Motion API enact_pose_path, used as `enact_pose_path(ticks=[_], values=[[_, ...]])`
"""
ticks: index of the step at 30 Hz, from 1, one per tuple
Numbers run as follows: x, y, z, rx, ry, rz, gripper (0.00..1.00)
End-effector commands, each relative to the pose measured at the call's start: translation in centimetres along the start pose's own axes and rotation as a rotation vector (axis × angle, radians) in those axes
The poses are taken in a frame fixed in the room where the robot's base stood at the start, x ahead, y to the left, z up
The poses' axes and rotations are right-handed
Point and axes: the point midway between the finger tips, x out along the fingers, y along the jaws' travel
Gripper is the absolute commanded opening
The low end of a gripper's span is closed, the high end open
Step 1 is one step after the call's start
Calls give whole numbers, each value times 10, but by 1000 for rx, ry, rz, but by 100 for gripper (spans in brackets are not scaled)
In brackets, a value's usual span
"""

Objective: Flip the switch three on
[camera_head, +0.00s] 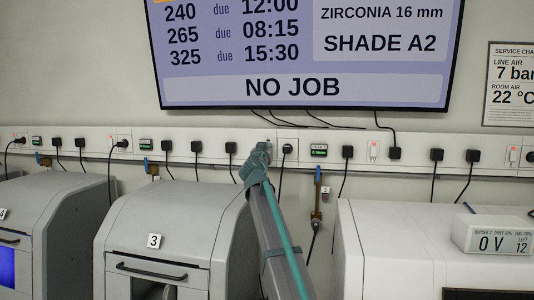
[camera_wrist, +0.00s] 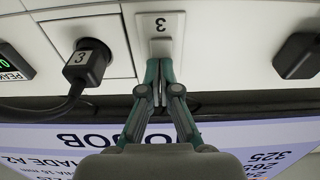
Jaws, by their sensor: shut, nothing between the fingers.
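Switch three shows in the wrist view as a pale wall plate (camera_wrist: 175,20) marked with an upside-down 3. Its small grey-white rocker (camera_wrist: 160,46) sits below the number, partly hidden by my fingers; I cannot tell its position. My gripper (camera_wrist: 158,66) is shut and empty, with its fingertips at the lower part of the rocker. Whether they touch it is unclear. In the head view my gripper (camera_head: 262,152) is up against the white wall trunking (camera_head: 220,138) and hides most of the switch.
A black plug marked 3 (camera_wrist: 84,64) with a cable is beside the switch. More plugs (camera_head: 348,151) and a red-lit switch (camera_head: 373,152) line the trunking. Machine 3 (camera_head: 180,235) stands left of my arm, a white cabinet (camera_head: 400,225) right. A screen (camera_head: 305,88) hangs above.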

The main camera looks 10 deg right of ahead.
Motion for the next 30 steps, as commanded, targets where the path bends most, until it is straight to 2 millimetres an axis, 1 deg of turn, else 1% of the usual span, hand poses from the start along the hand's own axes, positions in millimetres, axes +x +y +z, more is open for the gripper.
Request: enact_pose_path(ticks=[1,2,3,9,14,20,24,30], values=[[4,-1,5,0,3,0,0],[5,-1,6,1,2,-1,0],[4,0,0,0,1,-1,0],[4,0,0,-1,0,0,0],[-6,1,-2,-1,2,0,0],[-38,3,-10,1,5,1,0],[-67,4,-18,1,5,1,0],[-104,4,-32,1,5,2,0]])
